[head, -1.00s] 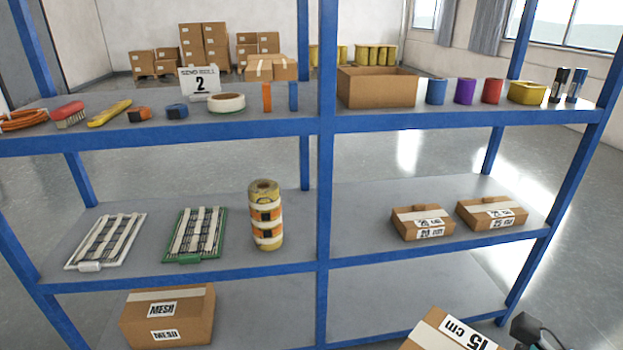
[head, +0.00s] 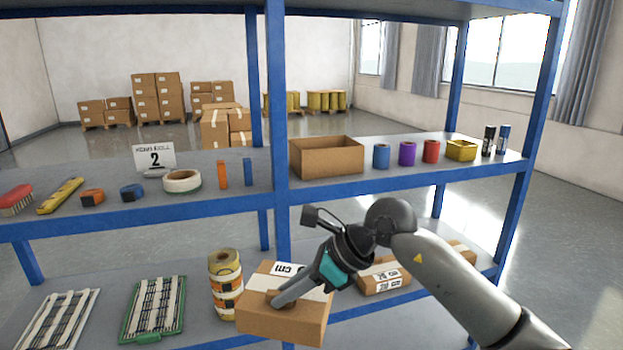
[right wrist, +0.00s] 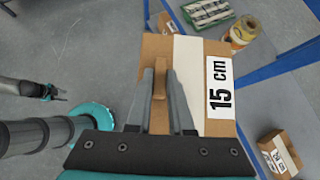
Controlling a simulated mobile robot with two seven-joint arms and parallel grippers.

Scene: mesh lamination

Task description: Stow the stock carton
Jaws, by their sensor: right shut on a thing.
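The stock carton (head: 265,325) is a brown cardboard box with a pale tape strip and a white label, which reads 15 cm in the right wrist view (right wrist: 190,85). My right gripper (head: 278,298) is shut on a raised cardboard tab on the carton; the fingers lie on both sides of this tab in the right wrist view (right wrist: 160,98). The carton is held in front of the rack's middle upright, around middle shelf height. What looks like my left gripper (right wrist: 48,92) is small at the left of the right wrist view; its jaws cannot be made out.
The blue rack's middle shelf (head: 200,300) holds two mesh panels, a tape-roll stack (head: 225,283) close left of the carton, and cartons (head: 383,276) at right, partly behind my arm. The upper shelf holds an open cardboard box (head: 325,158), rolls and small tools.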

